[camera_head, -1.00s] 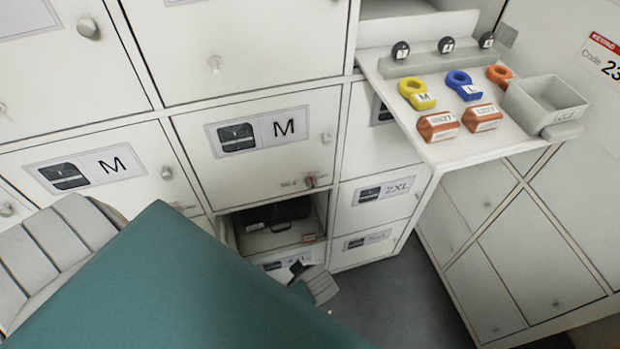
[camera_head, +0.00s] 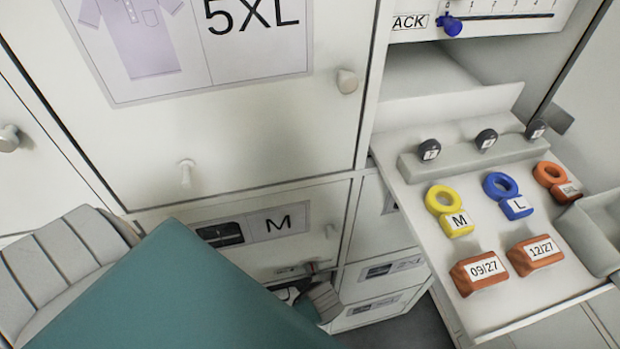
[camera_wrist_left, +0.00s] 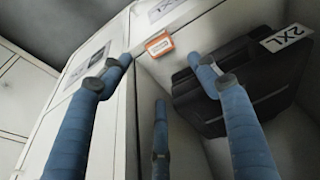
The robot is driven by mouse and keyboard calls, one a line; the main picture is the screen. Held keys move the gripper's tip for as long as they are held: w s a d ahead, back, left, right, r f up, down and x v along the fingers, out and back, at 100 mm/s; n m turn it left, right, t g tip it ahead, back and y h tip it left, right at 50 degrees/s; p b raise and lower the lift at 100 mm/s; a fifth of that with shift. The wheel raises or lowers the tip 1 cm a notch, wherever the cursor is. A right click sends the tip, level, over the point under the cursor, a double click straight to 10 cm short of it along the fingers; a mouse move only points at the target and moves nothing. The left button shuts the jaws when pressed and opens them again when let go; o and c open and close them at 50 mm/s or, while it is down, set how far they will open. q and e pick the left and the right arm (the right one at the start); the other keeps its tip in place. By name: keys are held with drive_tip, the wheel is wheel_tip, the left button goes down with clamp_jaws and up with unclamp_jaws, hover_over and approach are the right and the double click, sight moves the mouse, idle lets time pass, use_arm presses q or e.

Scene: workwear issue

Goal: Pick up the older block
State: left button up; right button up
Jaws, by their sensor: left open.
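Two orange-brown blocks with white date labels sit on the pull-out shelf in the head view: the block marked 09/27 (camera_head: 479,273) at left and the block marked 12/27 (camera_head: 535,255) to its right. In the left wrist view, a small orange block with a white label (camera_wrist_left: 158,44) lies at the edge of an open compartment; its text is too small to read. My left gripper (camera_wrist_left: 160,62) is open, its blue fingers spread either side of that block in the picture, apparently not touching it. In the head view my own arm mostly hides this gripper. My right gripper is not in view.
A black case with a 2XL label (camera_wrist_left: 240,85) fills the compartment beside the fingers. On the shelf (camera_head: 425,275) are a yellow M tag (camera_head: 449,212), a blue L tag (camera_head: 508,196), an orange tag (camera_head: 557,182) and a grey bin (camera_head: 600,235). Locker doors surround the compartment.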

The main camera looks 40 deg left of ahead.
use_arm(q)
drive_tip(key=b+x, duration=0.1)
drive_tip(key=x, duration=0.3)
drive_tip(key=shift+a+f, duration=0.1)
drive_tip(key=shift+f, duration=0.3)
drive_tip(key=shift+s+b+x, duration=0.2)
drive_tip(key=shift+b+x, duration=0.1)
drive_tip(key=shift+x, duration=1.1)
drive_tip(key=shift+s+b+x, duration=0.15)
drive_tip(key=shift+b+x, duration=0.1)
drive_tip(key=shift+x, duration=1.1)
drive_tip(key=c, duration=1.2)
